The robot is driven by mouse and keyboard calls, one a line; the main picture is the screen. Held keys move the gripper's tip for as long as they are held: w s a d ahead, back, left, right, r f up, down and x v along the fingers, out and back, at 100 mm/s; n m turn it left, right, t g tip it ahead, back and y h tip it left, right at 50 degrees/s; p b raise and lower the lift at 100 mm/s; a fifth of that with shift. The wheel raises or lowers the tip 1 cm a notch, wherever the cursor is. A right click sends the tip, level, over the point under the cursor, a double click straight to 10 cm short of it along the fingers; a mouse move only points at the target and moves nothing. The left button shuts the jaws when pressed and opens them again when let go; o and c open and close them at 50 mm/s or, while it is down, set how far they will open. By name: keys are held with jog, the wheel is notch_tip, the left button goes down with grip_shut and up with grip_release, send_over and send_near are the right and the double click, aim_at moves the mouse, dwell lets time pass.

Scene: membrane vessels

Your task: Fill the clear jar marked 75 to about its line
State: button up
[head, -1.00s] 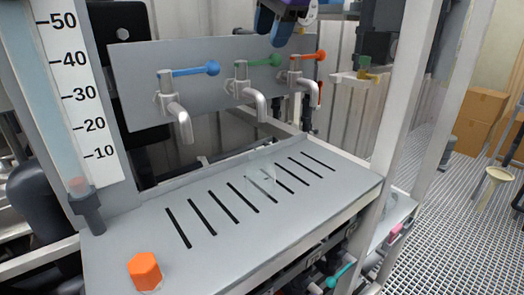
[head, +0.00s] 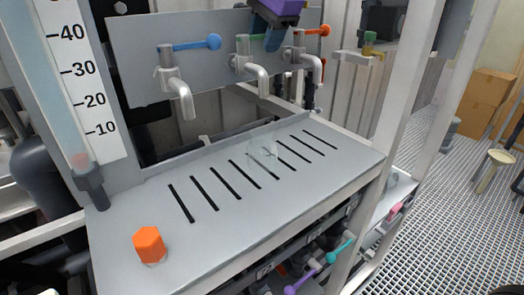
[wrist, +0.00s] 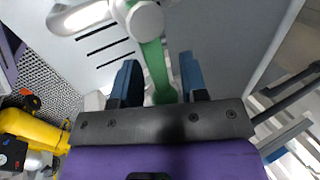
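The clear jar (head: 263,153) stands on the slotted grey drain tray (head: 215,235), roughly below the middle tap's spout. It is faint; its 75 mark, line and any liquid level cannot be read. The middle tap (head: 253,75) has a green lever, which is mostly behind my gripper in the head view. My gripper (head: 274,36), purple with blue fingers, is at that lever. In the wrist view the green lever (wrist: 156,68) lies between the two open fingers of my gripper (wrist: 158,82), with gaps visible on both sides. No stream shows below the spout.
An orange hexagonal piece (head: 150,245) sits on the tray's front left. A numbered scale column (head: 90,85) stands at left. A frame post (head: 395,140) rises at right.

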grip_shut()
jog(key=shift+s+d+m+t+h, duration=0.15)
jog(key=shift+s+m+h, duration=0.25)
jog(key=shift+m, duration=0.65)
jog(key=shift+s+d+m+t+h, duration=0.1)
jog(key=shift+s+m+h, duration=0.35)
jog(key=shift+m, duration=0.55)
jog(key=shift+s+d+m+t+h, duration=0.2)
jog(key=shift+s+m, duration=0.3)
jog(key=shift+m, duration=0.55)
dwell(4.5)
